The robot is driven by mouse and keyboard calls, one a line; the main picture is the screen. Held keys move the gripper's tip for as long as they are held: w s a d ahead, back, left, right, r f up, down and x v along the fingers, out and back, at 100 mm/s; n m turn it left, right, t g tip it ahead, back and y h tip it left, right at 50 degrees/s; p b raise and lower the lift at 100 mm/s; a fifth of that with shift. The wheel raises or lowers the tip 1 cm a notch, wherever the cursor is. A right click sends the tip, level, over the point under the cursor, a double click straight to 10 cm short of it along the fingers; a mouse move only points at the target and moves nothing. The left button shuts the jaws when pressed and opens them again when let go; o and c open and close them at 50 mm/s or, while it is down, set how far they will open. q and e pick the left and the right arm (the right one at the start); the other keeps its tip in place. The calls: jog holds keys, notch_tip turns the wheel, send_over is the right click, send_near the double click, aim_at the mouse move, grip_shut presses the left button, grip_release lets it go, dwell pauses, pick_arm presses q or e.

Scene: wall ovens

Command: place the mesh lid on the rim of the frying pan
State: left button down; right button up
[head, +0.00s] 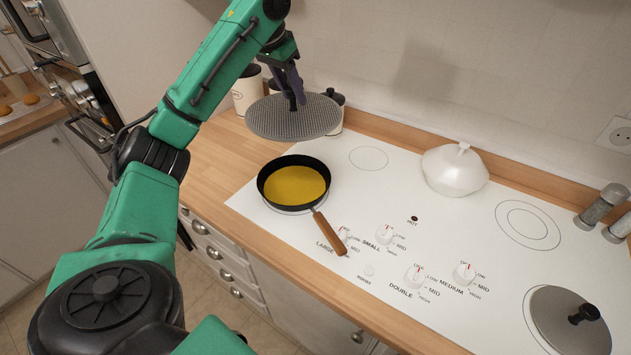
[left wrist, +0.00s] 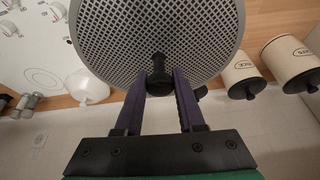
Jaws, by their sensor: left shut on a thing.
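The mesh lid (head: 296,119) is a grey round disc with a black knob, held in the air behind the frying pan. My left gripper (head: 294,98) is shut on the lid's knob. In the left wrist view, the mesh lid (left wrist: 158,35) fills the top middle, and the purple fingers of my left gripper (left wrist: 160,85) sit either side of the black knob. The frying pan (head: 263,194) is black with a wooden handle and yellow contents. It stands at the left of the white cooktop, its handle pointing toward the front. My right gripper is not in view.
Canisters (head: 247,91) stand against the wall behind the lid. A white lidded pot (head: 455,169) sits at the cooktop's back, a grey lid (head: 570,322) at its front right. Shakers (head: 600,208) stand at the far right. The cooktop (head: 330,260) has several knobs along its front.

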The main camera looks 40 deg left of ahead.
pick_arm(q)
jog(key=f, duration=0.6)
jog(key=a+f, duration=0.1)
jog(key=f, duration=1.3)
jog(key=shift+s+a+f, duration=0.15)
jog(key=shift+s+a, duration=0.05)
jog(key=shift+a, duration=0.15)
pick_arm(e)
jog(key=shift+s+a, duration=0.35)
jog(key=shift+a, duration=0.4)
pick_arm(q)
jog(key=shift+d, duration=0.1)
jog(key=c, duration=0.6)
grip_release()
jog(key=shift+o, duration=0.4)
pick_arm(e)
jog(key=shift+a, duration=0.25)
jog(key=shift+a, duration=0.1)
